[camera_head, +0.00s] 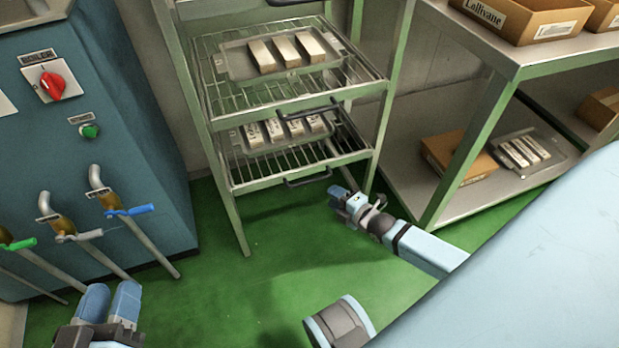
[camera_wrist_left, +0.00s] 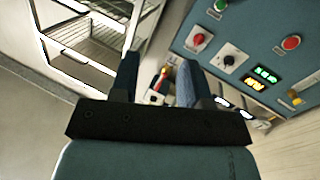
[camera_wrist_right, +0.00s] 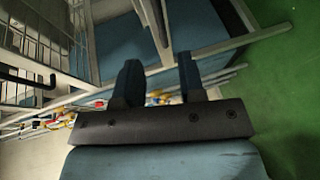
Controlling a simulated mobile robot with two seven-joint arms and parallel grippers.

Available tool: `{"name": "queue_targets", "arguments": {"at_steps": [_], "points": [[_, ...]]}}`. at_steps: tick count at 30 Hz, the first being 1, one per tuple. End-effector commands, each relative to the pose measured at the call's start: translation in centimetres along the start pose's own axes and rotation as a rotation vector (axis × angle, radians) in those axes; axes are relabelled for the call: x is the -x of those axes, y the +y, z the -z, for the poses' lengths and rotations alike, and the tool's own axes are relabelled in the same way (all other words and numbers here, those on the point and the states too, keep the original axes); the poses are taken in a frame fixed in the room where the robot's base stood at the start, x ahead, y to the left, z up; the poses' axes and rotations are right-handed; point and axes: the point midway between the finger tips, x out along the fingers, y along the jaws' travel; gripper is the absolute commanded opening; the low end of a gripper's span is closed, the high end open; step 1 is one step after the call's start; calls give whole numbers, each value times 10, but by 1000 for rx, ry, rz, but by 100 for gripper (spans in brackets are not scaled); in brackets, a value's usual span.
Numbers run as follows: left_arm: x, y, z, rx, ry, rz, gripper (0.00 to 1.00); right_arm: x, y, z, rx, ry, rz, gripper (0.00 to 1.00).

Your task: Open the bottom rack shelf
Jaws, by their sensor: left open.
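The metal rack (camera_head: 233,215) stands at the centre of the head view. Its bottom wire shelf (camera_head: 262,172) holds a tray with several pale bars, and a dark handle (camera_head: 308,179) is on its front edge. My right gripper (camera_head: 338,196) is just right of and below that handle, apart from it. In the right wrist view its fingers (camera_wrist_right: 160,82) are spread with nothing between them. A dark handle (camera_wrist_right: 28,80) shows at the left there; I cannot tell which shelf it belongs to. My left gripper (camera_head: 110,298) is open and empty at lower left, away from the rack.
An upper wire shelf (camera_head: 225,100) with a tray of bars sits above the bottom one. A blue boiler cabinet (camera_head: 130,120) with levers stands left. A metal table (camera_head: 480,125) with cardboard boxes stands right. Green floor (camera_head: 270,255) is clear before the rack.

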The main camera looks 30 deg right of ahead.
Motion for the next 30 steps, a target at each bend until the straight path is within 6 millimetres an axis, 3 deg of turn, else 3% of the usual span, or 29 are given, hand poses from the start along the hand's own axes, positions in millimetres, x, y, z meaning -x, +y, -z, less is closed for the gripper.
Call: {"name": "queue_targets", "arguments": {"at_steps": [3, 7, 15, 28, 29, 30], "points": [[-1, -3, -20, -1, -49, -6, 43, -29, -3, 0, -1, 1, -4, 37], [-3, -8, -28, -35, -60, -10, 43, -57, -3, 0, -1, 0, -4, 37], [-9, -18, -21, -151, 5, -11, 43, -98, -2, 0, -2, 0, -2, 37], [-10, -20, -18, -187, 21, -10, 43, -109, 0, 0, -2, 0, 1, 37], [-10, -20, -18, -187, 21, -10, 43, -109, 0, 0, -2, 1, 1, 34], [-10, -19, -18, -187, 21, -10, 43, -109, 0, 0, -2, 0, 0, 25]]}}
